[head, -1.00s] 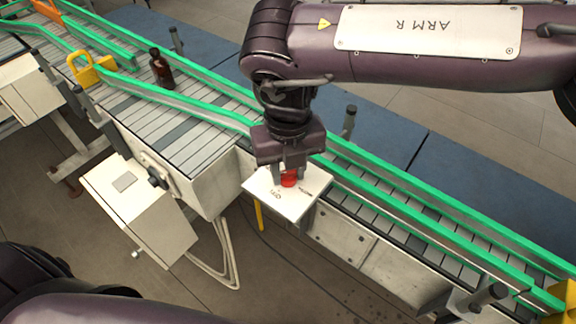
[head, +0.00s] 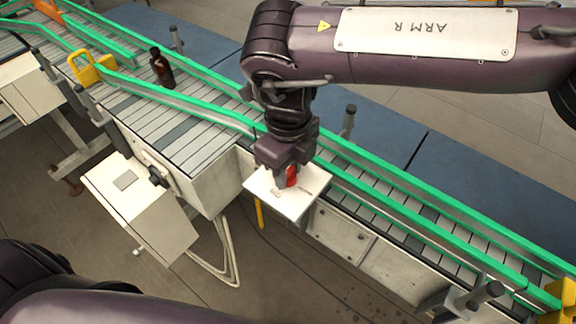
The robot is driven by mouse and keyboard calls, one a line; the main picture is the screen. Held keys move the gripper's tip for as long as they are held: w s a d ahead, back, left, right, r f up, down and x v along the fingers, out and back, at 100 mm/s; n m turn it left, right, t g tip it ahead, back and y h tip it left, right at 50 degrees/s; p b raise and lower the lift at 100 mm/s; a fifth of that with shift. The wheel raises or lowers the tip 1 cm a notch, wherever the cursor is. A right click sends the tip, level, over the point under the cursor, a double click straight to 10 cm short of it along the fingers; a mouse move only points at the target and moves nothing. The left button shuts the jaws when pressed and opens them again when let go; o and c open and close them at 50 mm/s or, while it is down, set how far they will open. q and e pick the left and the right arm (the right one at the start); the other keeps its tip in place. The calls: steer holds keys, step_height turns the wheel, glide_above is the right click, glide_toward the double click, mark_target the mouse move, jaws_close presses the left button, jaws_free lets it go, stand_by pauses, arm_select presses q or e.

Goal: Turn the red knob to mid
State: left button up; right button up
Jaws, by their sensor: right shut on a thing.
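The red knob (head: 291,176) sits on a white panel (head: 290,209) at the near side of the conveyor. My right gripper (head: 287,181) points down over the panel and is shut on the knob. The gripper's fingers hide part of the knob, and its pointer cannot be made out. Marks are printed on the panel, partly covered by the gripper and too small to read. My left arm shows at the bottom left, but its gripper is out of view.
A conveyor with green rails (head: 430,197) runs from upper left to lower right. An amber bottle (head: 162,68) stands on it at the upper left, near a yellow bracket (head: 92,70). A white box (head: 140,207) stands left of the panel. Dark posts rise along the rails.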

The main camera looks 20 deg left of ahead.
mark_target(288, 171)
steer(key=shift+w+r, duration=0.15)
steer(key=shift+r, duration=0.05)
steer(key=o, duration=1)
steer(key=shift+f, duration=0.1)
steer(key=shift+c, duration=0.2)
steer(key=shift+r, duration=0.35)
step_height(288, 171, up, 7)
steer(key=shift+r+b, duration=0.1)
steer(key=shift+b, duration=0.85)
